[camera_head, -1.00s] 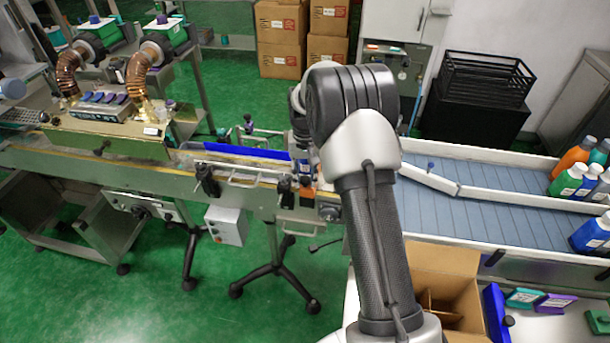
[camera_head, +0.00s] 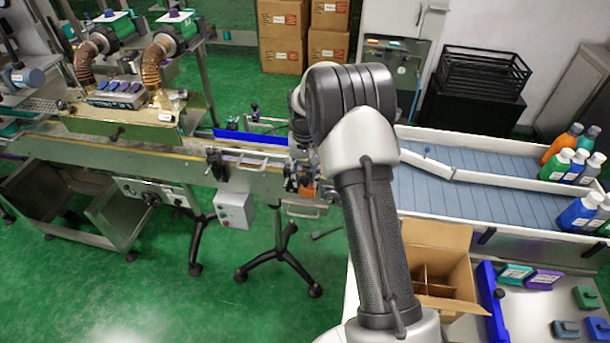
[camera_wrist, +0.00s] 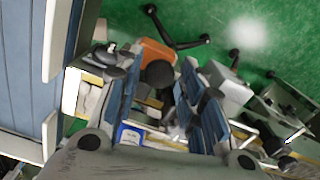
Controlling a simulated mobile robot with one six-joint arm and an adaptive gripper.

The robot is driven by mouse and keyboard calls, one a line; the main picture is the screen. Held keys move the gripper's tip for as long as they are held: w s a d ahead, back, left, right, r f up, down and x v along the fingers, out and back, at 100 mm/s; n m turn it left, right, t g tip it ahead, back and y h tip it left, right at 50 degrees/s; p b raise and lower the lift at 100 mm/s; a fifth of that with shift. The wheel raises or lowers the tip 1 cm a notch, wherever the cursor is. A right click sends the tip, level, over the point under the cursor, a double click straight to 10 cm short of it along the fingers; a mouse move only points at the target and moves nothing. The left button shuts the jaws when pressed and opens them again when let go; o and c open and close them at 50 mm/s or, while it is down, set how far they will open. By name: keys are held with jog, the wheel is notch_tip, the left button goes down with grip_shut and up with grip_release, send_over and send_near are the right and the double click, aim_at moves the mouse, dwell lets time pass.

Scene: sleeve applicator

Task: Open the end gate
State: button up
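The end of the narrow conveyor (camera_head: 240,163) lies just left of my arm in the head view. An orange part (camera_head: 305,190) shows there, low beside my wrist; I take it to belong to the end gate. In the wrist view an orange block (camera_wrist: 157,53) with a round black knob (camera_wrist: 160,73) appears between and beyond the fingers. My gripper (camera_wrist: 158,82) is open, its two fingers spread on either side of the knob in the picture. I cannot tell whether either finger touches it. My arm hides most of the gripper in the head view.
A wide blue belt (camera_head: 470,185) with white rails lies right of my arm, with several bottles at its far right. An open cardboard box (camera_head: 440,275) stands in front of it. A control box (camera_head: 235,210) hangs below the narrow conveyor. Green floor is clear at lower left.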

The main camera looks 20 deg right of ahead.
notch_tip(320, 180, up, 12)
dwell(0.6)
jog(key=shift+r, duration=0.1)
jog(key=s+a+r+n+t, duration=0.1)
jog(key=s+a+r, duration=0.3)
jog(key=s+r, duration=0.35)
jog(key=s+a+r+n+t, duration=0.1)
jog(key=s+a+r, duration=0.3)
jog(key=s+r, duration=0.4)
jog(key=s+a+f+n+t, duration=0.1)
jog(key=s+a, duration=0.1)
jog(key=s, duration=0.8)
jog(key=s+a+f+n+t, duration=0.1)
jog(key=s+a+f, duration=0.1)
jog(key=s, duration=0.7)
jog(key=shift+s+f+t, duration=0.2)
jog(key=shift+s+t, duration=0.1)
jog(key=shift+s, duration=0.05)
jog(key=shift+f, duration=0.1)
